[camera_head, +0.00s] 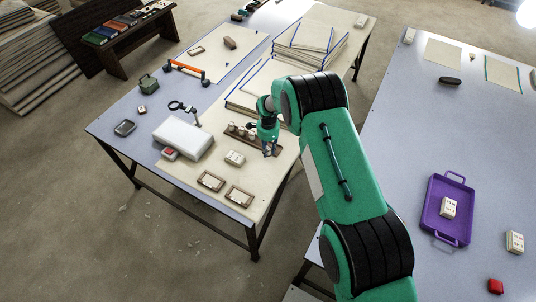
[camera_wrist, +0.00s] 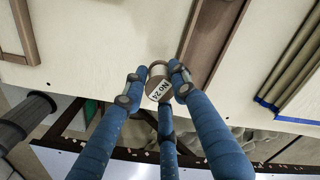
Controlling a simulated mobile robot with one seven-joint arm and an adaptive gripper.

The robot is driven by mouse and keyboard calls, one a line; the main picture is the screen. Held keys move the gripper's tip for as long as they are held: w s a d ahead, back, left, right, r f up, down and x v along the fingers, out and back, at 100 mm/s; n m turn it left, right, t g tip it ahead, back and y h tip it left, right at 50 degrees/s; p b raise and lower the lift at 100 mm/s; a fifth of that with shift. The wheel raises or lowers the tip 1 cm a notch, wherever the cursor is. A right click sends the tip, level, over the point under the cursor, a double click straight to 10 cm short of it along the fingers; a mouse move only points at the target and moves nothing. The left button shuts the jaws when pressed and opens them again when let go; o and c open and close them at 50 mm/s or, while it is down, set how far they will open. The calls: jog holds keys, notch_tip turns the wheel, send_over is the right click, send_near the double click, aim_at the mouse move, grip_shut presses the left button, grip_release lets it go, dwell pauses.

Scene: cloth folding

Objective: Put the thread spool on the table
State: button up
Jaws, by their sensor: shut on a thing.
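My gripper (camera_head: 268,150) is over the right side of the left-hand work table (camera_head: 112,113) in the head view. In the wrist view, the blue fingers of my gripper (camera_wrist: 158,88) are closed around a thread spool (camera_wrist: 157,86). The spool has pale thread and a brown end with a "No 24" label. It overlaps the table's cream top (camera_wrist: 100,35) near an edge in that view; I cannot tell its height above the top. The spool is hardly visible in the head view.
A wooden rack with several spools (camera_head: 236,131) stands beside my gripper. A labelled cream block (camera_head: 235,158), two small wooden frames (camera_head: 239,195) and a white box (camera_head: 183,138) lie nearby. Folded cloth stacks (camera_head: 312,45) are behind. A purple tray (camera_head: 435,218) is on the right table.

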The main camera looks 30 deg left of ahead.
aim_at(268, 154)
dwell(0.3)
jog(key=shift+f, duration=1.75)
jog(key=shift+f, duration=0.2)
jog(key=o, duration=0.8)
jog(key=shift+r, duration=0.15)
notch_tip(268, 154, up, 12)
jog(key=shift+r, duration=0.1)
